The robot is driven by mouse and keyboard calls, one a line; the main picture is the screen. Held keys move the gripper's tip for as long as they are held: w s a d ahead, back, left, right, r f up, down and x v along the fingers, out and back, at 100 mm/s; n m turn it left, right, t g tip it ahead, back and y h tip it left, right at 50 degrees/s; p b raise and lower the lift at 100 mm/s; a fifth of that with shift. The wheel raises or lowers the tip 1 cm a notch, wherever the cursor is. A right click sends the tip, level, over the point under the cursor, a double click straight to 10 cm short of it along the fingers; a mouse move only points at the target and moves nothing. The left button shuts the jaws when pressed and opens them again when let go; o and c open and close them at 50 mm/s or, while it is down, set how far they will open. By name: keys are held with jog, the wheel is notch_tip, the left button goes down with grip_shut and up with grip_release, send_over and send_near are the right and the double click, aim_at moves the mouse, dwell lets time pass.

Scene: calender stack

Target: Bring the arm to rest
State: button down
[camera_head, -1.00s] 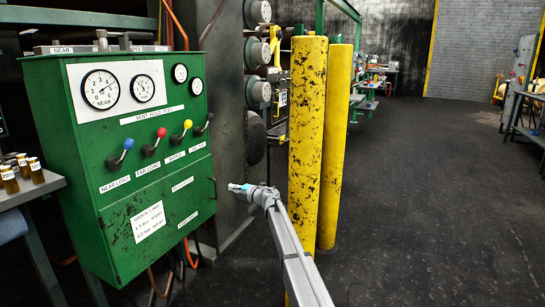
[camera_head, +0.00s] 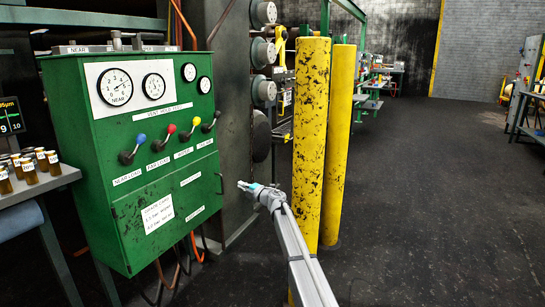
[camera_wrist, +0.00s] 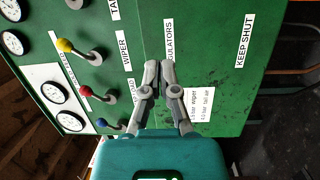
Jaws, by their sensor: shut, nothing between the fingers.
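My gripper (camera_head: 243,186) is at the end of my outstretched arm, in front of and to the right of the green control cabinet (camera_head: 205,212) in the head view. In the wrist view my gripper (camera_wrist: 160,64) has its two grey fingers together, with nothing between them. The cabinet face (camera_wrist: 215,60) is behind the fingers and appears turned sideways. The fingers look apart from the cabinet. Blue (camera_head: 141,138), red (camera_head: 171,129) and yellow (camera_head: 196,121) lever knobs and a black one stand on the cabinet front.
A side table (camera_head: 50,181) with several small brown bottles (camera_head: 29,170) is at the left. Dark open floor (camera_head: 430,200) lies to the right. Hoses (camera_head: 196,246) hang under the cabinet.

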jog(key=s+d+f+m+t+h, duration=0.15)
jog(key=s+d+m+h, duration=0.35)
jog(key=d+m+h, duration=0.5)
jog(key=s+d+f+m+t+h, duration=0.1)
jog(key=s+d+m+t+h, duration=0.35)
jog(key=d, duration=0.85)
jog(key=s+d+f+m+g+h, duration=0.3)
jog(key=s+d+f+m+g, duration=0.2)
jog(key=s+m, duration=0.2)
jog(key=s+d+f+m+g+y, duration=0.15)
jog(key=s+f+g, duration=0.25)
jog(key=s, duration=0.8)
jog(key=s+a+f+m+g+y, duration=0.15)
jog(key=s+f+g, duration=0.25)
jog(key=s, duration=0.7)
jog(key=s+d+f+m+g, duration=0.25)
jog(key=s+g, duration=0.25)
jog(key=s, duration=0.7)
notch_tip(320, 180, up, 37)
jog(key=a+p, duration=0.1)
jog(key=p, duration=3.7)
jog(key=shift+s+p, duration=0.35)
jog(key=shift+r, duration=0.1)
